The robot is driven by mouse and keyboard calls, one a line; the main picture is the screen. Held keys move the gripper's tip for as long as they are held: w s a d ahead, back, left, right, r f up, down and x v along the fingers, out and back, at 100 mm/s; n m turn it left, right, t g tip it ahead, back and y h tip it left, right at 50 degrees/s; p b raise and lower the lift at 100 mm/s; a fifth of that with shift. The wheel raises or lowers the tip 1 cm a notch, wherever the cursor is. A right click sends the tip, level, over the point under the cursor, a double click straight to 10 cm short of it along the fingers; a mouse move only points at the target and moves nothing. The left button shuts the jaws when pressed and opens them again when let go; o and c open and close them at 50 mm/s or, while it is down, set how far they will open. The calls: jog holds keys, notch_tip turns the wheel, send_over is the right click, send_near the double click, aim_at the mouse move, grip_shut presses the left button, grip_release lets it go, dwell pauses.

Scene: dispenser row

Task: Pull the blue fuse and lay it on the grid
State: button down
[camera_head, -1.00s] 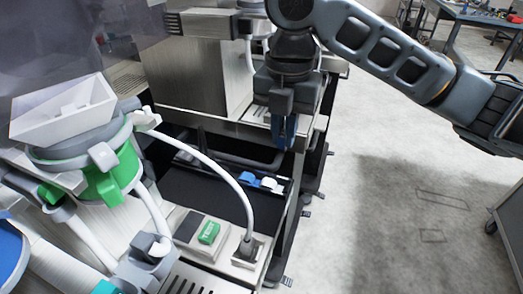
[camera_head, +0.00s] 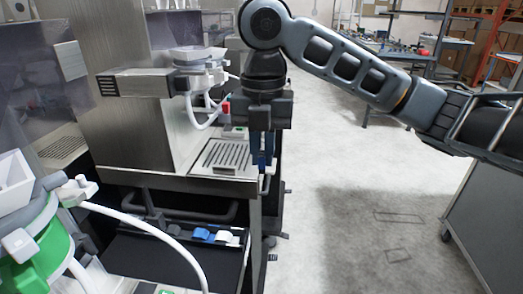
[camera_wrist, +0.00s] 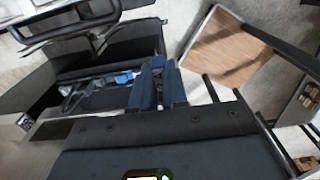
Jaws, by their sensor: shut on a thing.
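My gripper (camera_head: 262,160) is shut, with its fingers pointing down, at the right front corner of the dispenser. A small blue piece, which I take as the blue fuse (camera_wrist: 158,62), shows between the fingertips in the wrist view; the fingers hide most of it. The slotted metal grid (camera_head: 222,158) lies on the dispenser's ledge, just left of my fingers in the head view. It looks bare. My gripper looks apart from it.
Below the ledge, an open dark compartment (camera_head: 150,262) holds another blue piece (camera_head: 203,234) and a white piece (camera_head: 228,237) at its right side. A white hose (camera_head: 140,222) arcs across the left front. The floor (camera_head: 340,215) at right is clear.

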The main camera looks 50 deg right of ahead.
aim_at(263, 153)
jog(key=shift+r+p, duration=1)
jog(key=shift+r, duration=0.05)
dwell(0.7)
jog(key=shift+r+p, duration=1.35)
jog(key=shift+r, duration=0.15)
jog(key=shift+d, duration=0.1)
